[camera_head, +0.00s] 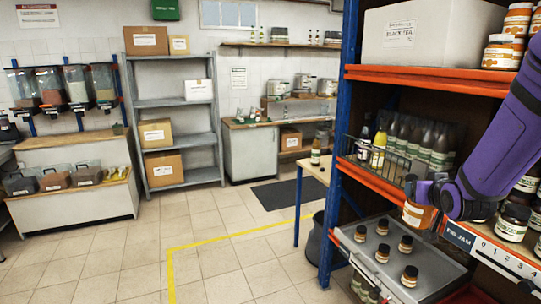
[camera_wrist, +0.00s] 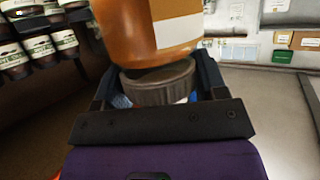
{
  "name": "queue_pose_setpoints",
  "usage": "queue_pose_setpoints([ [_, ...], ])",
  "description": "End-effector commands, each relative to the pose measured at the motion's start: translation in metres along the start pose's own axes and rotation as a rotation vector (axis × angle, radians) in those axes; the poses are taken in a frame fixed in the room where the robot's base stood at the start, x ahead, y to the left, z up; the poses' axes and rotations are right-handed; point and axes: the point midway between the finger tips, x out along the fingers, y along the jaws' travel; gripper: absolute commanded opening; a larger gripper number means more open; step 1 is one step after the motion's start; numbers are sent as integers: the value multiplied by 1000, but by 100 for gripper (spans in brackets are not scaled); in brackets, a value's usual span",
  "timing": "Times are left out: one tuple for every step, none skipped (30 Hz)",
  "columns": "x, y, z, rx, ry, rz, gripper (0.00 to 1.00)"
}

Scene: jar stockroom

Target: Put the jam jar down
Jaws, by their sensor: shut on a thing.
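An orange jam jar with a white label (camera_head: 418,216) is in my gripper (camera_head: 413,188) at the front of the right shelf unit. In the wrist view, the jar's orange body (camera_wrist: 140,28) and dark ridged lid (camera_wrist: 158,88) show between the two fingers of my gripper (camera_wrist: 153,80). The fingers are shut on the jar around its lid. My arm hides part of the shelf behind it. A FIG JAM label (camera_head: 459,237) is on the shelf's front edge, just below and right of the held jar. I cannot tell whether the jar touches the shelf.
Dark-lidded jars (camera_head: 512,222) stand on the shelf to the right. Several small jars stand on a grey tray (camera_head: 430,262) below. Bottles in a wire basket (camera_head: 352,150) stand to the left. An orange shelf beam (camera_head: 430,78) runs above. The tiled floor (camera_head: 120,260) is open at left.

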Motion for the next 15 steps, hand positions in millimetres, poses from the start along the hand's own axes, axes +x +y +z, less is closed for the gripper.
queue_pose_setpoints([
  [8,-4,10,-4,-4,-6,12],
  [12,-7,15,-6,-4,-10,12],
  [18,-11,22,-9,-5,-15,12],
  [22,-14,26,-10,-4,-20,12],
  [26,-17,32,-12,-5,-24,12],
  [32,-21,38,-15,-5,-30,12],
  [36,-24,42,-16,-3,-35,12],
  [40,-26,48,-18,-4,-39,12],
  [46,-31,54,-20,-3,-45,12],
  [50,-34,59,-21,-3,-50,12],
  [54,-36,64,-23,-3,-53,12],
  [60,-40,71,-25,-4,-58,12],
  [64,-43,76,-26,-3,-63,13],
  [68,-46,81,-29,-4,-67,13],
  [74,-50,88,-31,-3,-73,13],
])
